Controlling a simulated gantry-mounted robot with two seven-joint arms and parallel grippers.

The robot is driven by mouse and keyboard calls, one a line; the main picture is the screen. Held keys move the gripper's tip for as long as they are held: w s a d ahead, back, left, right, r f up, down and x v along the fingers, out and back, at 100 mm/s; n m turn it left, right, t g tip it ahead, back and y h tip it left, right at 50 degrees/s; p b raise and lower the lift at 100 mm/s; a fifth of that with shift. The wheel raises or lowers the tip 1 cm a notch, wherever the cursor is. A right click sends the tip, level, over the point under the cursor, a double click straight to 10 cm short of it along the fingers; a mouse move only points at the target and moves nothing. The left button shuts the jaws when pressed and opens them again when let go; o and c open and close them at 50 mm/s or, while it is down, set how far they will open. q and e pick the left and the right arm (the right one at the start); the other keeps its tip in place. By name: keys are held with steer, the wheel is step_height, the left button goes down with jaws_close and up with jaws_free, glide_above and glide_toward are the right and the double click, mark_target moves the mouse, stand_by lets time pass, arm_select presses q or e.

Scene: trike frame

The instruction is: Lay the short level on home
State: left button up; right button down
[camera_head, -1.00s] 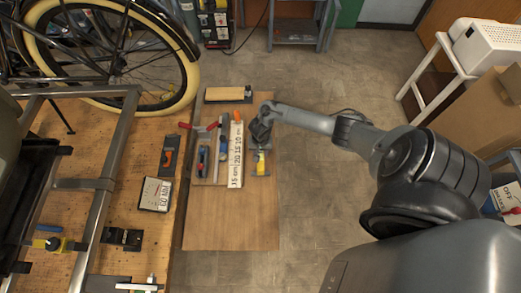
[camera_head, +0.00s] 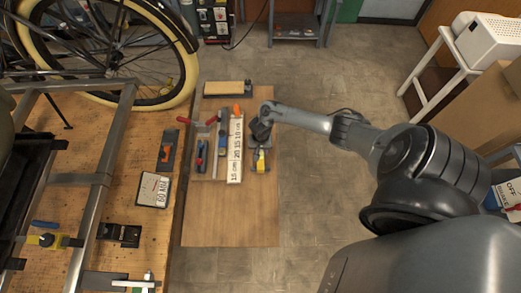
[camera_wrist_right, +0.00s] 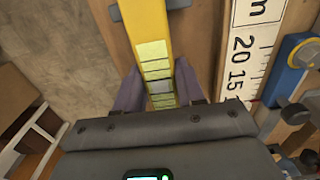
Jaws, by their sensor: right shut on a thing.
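The short level appears to be the yellow bar with pale marked windows (camera_wrist_right: 155,60) in the right wrist view. In the head view its yellow end (camera_head: 261,160) shows at the right side of the wooden board, just below my right gripper (camera_head: 261,130). The right gripper is shut on the bar; its two fingers (camera_wrist_right: 160,92) flank it in the wrist view. I cannot tell whether the bar touches the board. A spot marked as home cannot be made out. My left gripper is not in view.
The wooden board (camera_head: 230,220) has a bare front half. A white ruler block (camera_head: 235,150) lies just left of the level, with blue and red-handled tools beyond it. A wood-topped block (camera_head: 227,88) lies at the back. A workbench with a white-labelled plate (camera_head: 153,190) stands left.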

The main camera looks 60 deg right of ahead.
steer(key=shift+f+b, duration=0.35)
steer(key=shift+f, duration=0.3)
steer(key=c, duration=0.6)
jaws_free()
steer(key=shift+r+p, duration=0.3)
steer(key=shift+r, duration=0.25)
step_height(320, 180, up, 10)
steer(key=p, duration=0.3)
steer(key=shift+f+p, duration=0.1)
steer(key=shift+p, duration=0.2)
